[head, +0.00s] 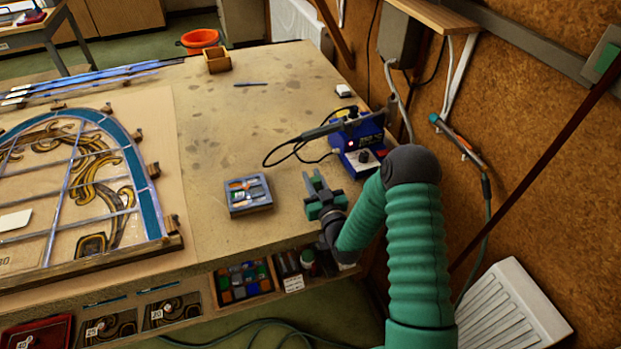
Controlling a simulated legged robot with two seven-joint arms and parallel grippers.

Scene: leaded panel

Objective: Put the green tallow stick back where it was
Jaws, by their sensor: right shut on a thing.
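My right gripper (314,178) is over the right part of the bench, to the right of a small grey tray (249,211) and apart from it. Its jaws are shut on a small green thing, which fits the green tallow stick; the fingers hide most of it and its outline is hard to tell. The grey tray sits flat on the bench and holds several small pieces, some orange, pale and dark. My left gripper is not in view.
A blue soldering station (359,160) with its iron and cable stands behind my right gripper. The leaded panel (140,190) lies on a board at left. A wooden box (217,62) stands at the back. Bare bench (240,125) lies between panel and station.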

